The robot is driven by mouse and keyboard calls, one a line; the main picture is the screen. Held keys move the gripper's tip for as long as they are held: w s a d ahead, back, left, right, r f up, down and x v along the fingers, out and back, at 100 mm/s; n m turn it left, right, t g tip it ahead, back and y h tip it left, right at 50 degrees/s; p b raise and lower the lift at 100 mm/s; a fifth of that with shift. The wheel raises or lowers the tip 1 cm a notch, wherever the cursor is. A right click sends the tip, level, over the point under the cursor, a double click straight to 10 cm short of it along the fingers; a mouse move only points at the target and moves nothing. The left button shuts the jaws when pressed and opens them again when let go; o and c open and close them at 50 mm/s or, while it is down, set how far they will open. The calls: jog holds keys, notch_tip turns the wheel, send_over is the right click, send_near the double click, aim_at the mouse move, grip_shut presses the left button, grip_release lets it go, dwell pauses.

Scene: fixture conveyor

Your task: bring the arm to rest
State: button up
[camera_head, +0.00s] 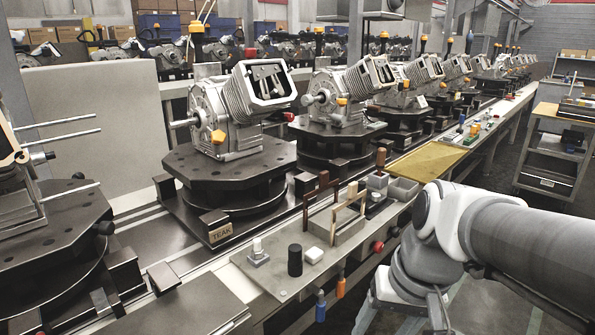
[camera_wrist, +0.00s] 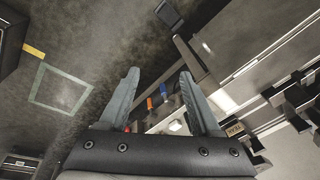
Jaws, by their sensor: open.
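My arm (camera_head: 520,240) comes in from the right edge of the head view and bends down in front of the bench. My gripper's jaws are out of sight in that view. In the wrist view my gripper (camera_wrist: 160,92) is open, with two grey fingers apart and nothing between them. Beyond the fingers lie the floor and the front edge of the conveyor bench.
A grey work plate (camera_head: 290,275) on the bench edge holds a black cylinder (camera_head: 295,260), a white block (camera_head: 313,255) and a wooden frame (camera_head: 348,212). An engine (camera_head: 240,110) sits on a dark fixture. A shelf cart (camera_head: 560,150) stands at right.

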jog(key=s+d+r+t+p, duration=0.1)
jog(key=s+r+p, duration=0.1)
jog(key=r+p, duration=0.9)
jog(key=s+d+r+n+t+h+p, duration=0.1)
jog(key=r+t+p, duration=0.1)
jog(key=r+p, duration=1)
notch_tip(320, 180, up, 4)
jog(key=shift+s+f+t+h, duration=0.1)
jog(key=shift+s+t+h, duration=0.2)
jog(key=shift+s, duration=0.1)
dwell(0.8)
